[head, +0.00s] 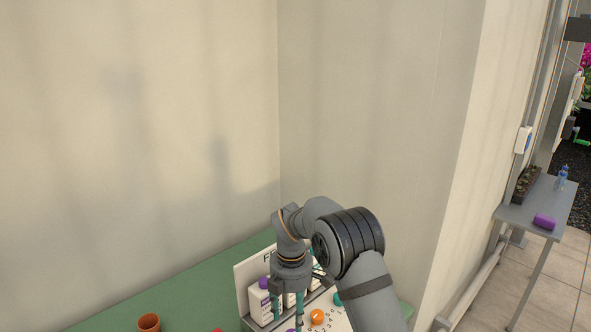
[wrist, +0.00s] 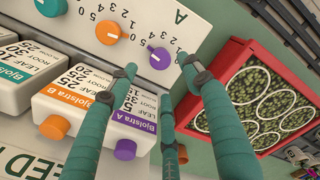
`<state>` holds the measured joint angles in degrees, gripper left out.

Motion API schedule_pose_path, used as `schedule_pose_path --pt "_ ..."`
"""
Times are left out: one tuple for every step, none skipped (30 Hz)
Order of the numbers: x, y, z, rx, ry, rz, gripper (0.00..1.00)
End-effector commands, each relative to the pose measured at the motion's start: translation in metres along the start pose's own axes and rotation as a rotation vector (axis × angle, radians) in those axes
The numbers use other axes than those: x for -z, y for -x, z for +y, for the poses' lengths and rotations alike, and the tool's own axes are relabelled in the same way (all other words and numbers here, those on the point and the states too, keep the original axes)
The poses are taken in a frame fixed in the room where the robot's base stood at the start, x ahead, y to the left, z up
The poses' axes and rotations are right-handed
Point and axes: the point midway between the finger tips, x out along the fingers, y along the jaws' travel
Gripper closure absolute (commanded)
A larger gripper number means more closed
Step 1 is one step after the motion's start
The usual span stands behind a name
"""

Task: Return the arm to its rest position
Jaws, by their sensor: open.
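My arm is bent over the green bench, with the gripper (head: 287,308) pointing down at a white panel (head: 340,320) with dials. In the wrist view my gripper (wrist: 160,75) has its teal fingers spread, with nothing held between them. The fingertips show close to a purple knob (wrist: 158,57) on a numbered dial marked A. Whether they touch it cannot be told. An orange knob (wrist: 106,32) sits on the dial beside it. The lower ends of the fingers are partly cut off in the head view.
White labelled bottles (wrist: 99,110) with orange and purple caps stand by the panel. A red tray (wrist: 196,103) of green granules lies to its right. A terracotta pot (head: 149,323) stands on the green bench (head: 190,290). Walls rise close behind; a grey side table (head: 520,213) stands right.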

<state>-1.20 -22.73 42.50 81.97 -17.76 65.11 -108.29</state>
Motion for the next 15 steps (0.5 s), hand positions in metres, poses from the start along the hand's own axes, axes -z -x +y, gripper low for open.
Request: schedule_pose_path --pt "0.000 -0.013 -0.002 0.007 -0.002 0.001 0.51" --pt "0.000 -0.019 -0.002 0.005 -0.001 0.001 0.51" --pt "0.000 -0.028 -0.002 0.006 0.000 0.000 0.51" --pt "0.000 -0.035 -0.002 0.006 -0.001 0.001 0.51" --pt "0.000 -0.041 -0.002 0.007 -0.002 0.001 0.51" --pt "0.000 -0.050 -0.002 0.006 -0.002 0.001 0.51" --pt "0.000 -0.057 -0.002 0.005 -0.001 0.001 0.51" --pt "0.000 -0.063 -0.002 0.005 -0.001 0.001 0.51" --pt "0.000 -0.072 -0.002 0.006 -0.002 0.001 0.51" --pt "0.000 -0.073 0.000 0.000 -0.028 0.001 0.51" --pt "0.000 -0.072 0.001 -0.003 -0.074 0.001 0.51" --pt "0.000 -0.072 0.000 -0.002 -0.131 0.001 0.51" --pt "0.000 -0.072 0.000 -0.002 -0.172 0.001 0.51" --pt "0.000 -0.072 0.000 -0.001 -0.214 0.001 0.51" --pt "0.000 -0.072 0.000 -0.001 -0.268 0.001 0.51"
